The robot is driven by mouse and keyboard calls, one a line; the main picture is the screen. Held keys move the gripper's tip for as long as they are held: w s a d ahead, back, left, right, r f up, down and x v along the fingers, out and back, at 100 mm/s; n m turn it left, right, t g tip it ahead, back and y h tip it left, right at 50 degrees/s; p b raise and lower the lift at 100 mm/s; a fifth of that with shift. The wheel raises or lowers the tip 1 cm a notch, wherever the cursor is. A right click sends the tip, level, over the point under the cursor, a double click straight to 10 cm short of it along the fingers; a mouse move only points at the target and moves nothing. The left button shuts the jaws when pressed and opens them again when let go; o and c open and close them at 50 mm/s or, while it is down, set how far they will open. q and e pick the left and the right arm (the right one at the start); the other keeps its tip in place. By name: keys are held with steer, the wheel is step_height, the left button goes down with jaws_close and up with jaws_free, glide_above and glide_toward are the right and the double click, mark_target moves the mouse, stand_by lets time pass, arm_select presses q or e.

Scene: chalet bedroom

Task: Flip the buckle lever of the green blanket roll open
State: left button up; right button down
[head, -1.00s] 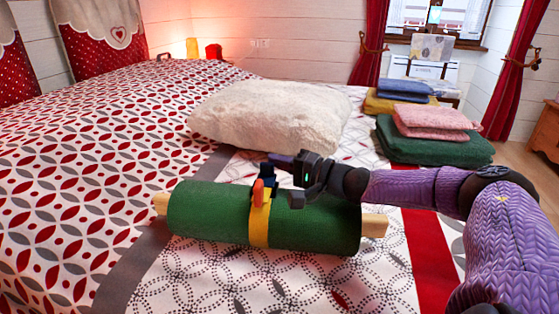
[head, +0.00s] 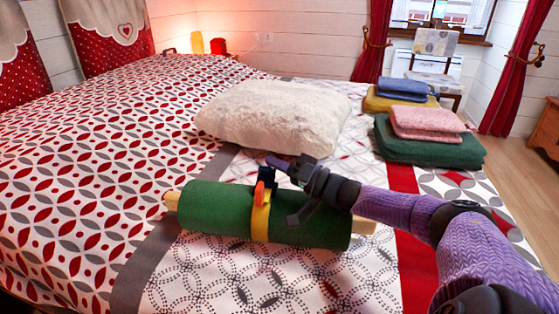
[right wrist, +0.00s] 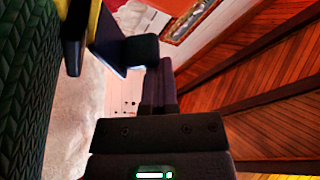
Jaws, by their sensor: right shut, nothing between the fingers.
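The green blanket roll (head: 205,208) lies on the bed with a pale wooden rod end showing at each side. A yellow strap (head: 260,222) goes around its middle. A dark buckle with an orange lever (head: 259,194) sits on the strap at the top of the roll. My right gripper (head: 284,188) is shut and empty, just right of the buckle and over the roll. I cannot tell whether it touches the lever. The right wrist view shows the roll (right wrist: 28,95) at left, the strap's edge (right wrist: 93,20) and a dark gripper part (right wrist: 140,50). My left gripper is out of view.
A white fluffy pillow (head: 275,115) lies behind the roll. Folded blue (head: 403,87), pink (head: 425,120) and green (head: 420,150) textiles are stacked at the back right. The patterned bedspread (head: 90,190) left of the roll is clear.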

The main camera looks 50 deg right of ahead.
steer(key=shift+s+a+r+p, duration=0.15)
steer(key=shift+s+a+p, duration=0.35)
steer(key=shift+a, duration=0.3)
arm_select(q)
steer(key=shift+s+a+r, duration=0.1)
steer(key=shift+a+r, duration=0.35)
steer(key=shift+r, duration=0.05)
arm_select(e)
steer(key=shift+s+p, duration=0.3)
steer(key=shift+s, duration=0.05)
steer(key=p+v, duration=0.3)
steer(key=v, duration=0.5)
steer(key=shift+d, duration=0.2)
steer(key=shift+s+d+f, duration=0.15)
steer(key=shift+s+f, duration=0.1)
steer(key=shift+s, duration=0.25)
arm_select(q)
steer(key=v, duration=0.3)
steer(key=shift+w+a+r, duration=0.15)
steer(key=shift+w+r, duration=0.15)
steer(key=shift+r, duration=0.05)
